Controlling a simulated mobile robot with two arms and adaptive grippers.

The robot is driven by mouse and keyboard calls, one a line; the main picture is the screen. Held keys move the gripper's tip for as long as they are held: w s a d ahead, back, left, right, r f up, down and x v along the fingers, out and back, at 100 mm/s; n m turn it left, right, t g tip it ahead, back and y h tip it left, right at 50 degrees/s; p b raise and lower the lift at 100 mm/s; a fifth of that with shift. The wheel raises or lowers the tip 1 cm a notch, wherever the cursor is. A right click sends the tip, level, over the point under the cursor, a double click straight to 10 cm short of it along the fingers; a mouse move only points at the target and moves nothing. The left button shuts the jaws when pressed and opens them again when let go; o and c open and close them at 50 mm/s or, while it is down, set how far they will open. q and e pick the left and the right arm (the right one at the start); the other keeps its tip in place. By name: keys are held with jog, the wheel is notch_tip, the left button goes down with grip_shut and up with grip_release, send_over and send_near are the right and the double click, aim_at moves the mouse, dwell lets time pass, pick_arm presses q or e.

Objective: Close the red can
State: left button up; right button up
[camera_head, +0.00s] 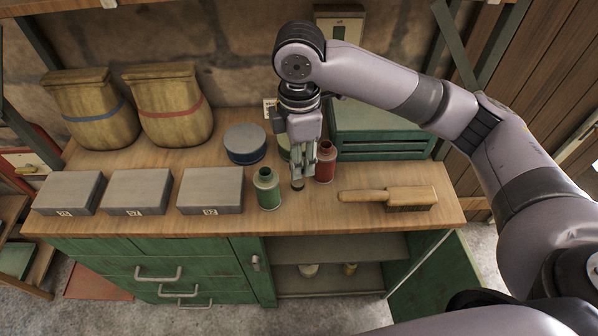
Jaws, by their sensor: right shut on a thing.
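The red can (325,162) stands upright on the wooden workbench, right of centre, and its narrow neck looks open at the top. My right gripper (299,176) points down just left of the red can, very near it; I cannot tell whether they touch. It is shut on a small dark piece (298,185) at its fingertips, mostly hidden by the fingers, so its shape is unclear. A green can (268,191) with a dark open top stands left of the gripper. My left gripper is not in view.
A round tin (245,143) and another green item (284,148) stand behind. A green crate (382,146) is at the back right, a brush (400,197) in front. Grey boxes (210,190) and two sacks (165,105) fill the left. The front strip of the workbench (330,222) is clear.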

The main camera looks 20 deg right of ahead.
jog(key=shift+r, duration=0.25)
jog(key=shift+s+d+f+m, duration=0.3)
jog(key=shift+f+m, duration=0.1)
jog(key=shift+m, duration=0.3)
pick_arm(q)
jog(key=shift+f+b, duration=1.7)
pick_arm(e)
jog(key=s+d+f+m, duration=0.5)
jog(key=s+m, duration=0.2)
jog(key=m, duration=0.9)
jog(key=shift+s+f, duration=0.2)
jog(key=shift+s, duration=0.1)
